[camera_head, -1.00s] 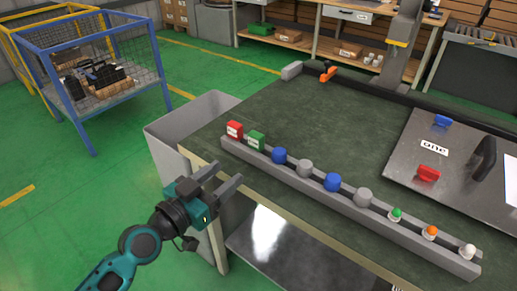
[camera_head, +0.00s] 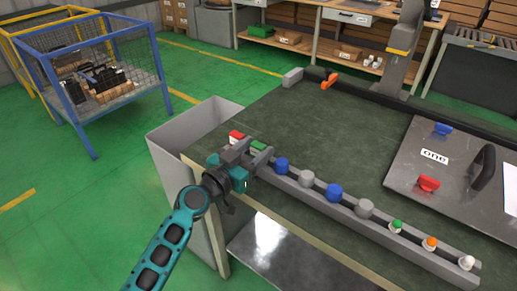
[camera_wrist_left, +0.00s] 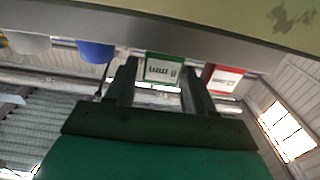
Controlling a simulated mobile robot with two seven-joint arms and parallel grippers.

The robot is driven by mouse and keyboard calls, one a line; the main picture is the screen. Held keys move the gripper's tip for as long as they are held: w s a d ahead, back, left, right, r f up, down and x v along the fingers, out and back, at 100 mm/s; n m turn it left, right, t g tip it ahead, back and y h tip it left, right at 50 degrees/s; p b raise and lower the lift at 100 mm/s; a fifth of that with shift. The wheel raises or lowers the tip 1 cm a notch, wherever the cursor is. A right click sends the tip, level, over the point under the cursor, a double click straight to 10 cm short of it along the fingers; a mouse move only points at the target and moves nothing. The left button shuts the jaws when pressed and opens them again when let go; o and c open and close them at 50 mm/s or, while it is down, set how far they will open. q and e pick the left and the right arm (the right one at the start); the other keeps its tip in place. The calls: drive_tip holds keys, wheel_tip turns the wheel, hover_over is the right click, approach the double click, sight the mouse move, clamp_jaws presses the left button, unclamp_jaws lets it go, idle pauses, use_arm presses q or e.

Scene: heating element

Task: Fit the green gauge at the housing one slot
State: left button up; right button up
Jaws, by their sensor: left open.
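The green gauge (camera_head: 258,146), a small block with a white label, stands in the grey rail at the table's near left edge. In the left wrist view the green gauge (camera_wrist_left: 163,70) sits between the two finger ends of my left gripper (camera_wrist_left: 160,90). That gripper also shows in the head view (camera_head: 252,157), open around the gauge. I cannot tell whether the fingers touch it. Housing one (camera_head: 400,178) is a grey plate with a label reading "one", a blue clip, a red clip and a black handle. My right gripper is out of view.
A red gauge (camera_head: 236,136) stands beside the green one in the rail (camera_head: 345,217). Blue and grey knobs and small green, orange and white pieces fill the rest of the rail. An orange item (camera_head: 329,81) lies at the back. The table (camera_head: 330,130) between rail and housing is clear.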

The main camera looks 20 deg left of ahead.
use_arm(q)
drive_tip(key=shift+x, duration=0.9)
drive_tip(key=c, duration=0.7)
drive_tip(key=shift+c, duration=0.2)
